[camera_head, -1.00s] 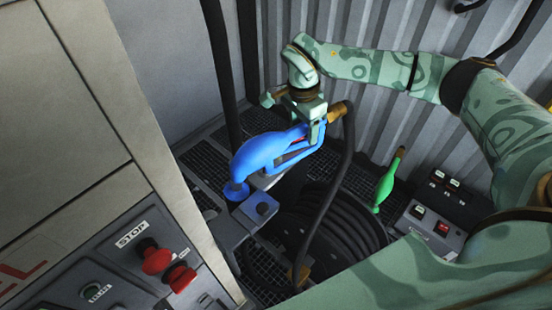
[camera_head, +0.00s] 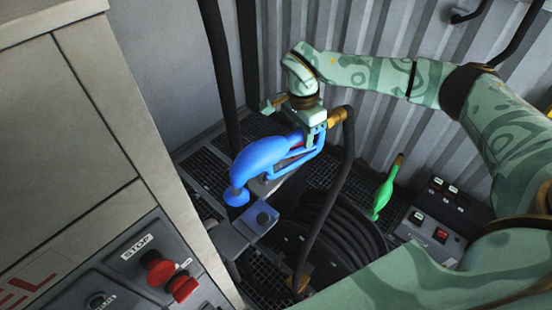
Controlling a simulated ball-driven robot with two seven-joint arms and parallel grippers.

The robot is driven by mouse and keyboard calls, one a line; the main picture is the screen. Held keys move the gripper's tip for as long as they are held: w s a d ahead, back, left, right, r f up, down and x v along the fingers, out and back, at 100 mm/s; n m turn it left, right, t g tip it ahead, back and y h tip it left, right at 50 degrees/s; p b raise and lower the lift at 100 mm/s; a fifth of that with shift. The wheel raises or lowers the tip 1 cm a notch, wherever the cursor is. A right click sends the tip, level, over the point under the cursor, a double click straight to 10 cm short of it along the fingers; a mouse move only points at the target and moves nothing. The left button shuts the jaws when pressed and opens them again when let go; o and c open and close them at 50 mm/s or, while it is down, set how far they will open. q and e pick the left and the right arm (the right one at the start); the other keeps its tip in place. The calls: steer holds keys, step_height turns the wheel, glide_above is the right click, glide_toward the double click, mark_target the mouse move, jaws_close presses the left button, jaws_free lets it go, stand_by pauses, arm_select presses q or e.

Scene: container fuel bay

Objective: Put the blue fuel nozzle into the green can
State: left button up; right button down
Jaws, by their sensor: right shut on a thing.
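The blue fuel nozzle (camera_head: 262,157) is held above the floor, left of the picture's middle. Its rounded blue end points down and left, and a brass fitting with a black hose is at its other end. My right gripper (camera_head: 304,122) is shut on the nozzle near its handle and brass end. The fingertips are partly hidden by the nozzle. No green can shows in this view. My left gripper is not in view.
A green nozzle (camera_head: 384,197) stands near a switch box (camera_head: 430,235). A cabinet with red stop buttons (camera_head: 157,272) fills the left.

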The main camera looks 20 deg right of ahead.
step_height(320, 180, up, 10)
steer(key=p, duration=0.8)
steer(key=shift+f, duration=0.35)
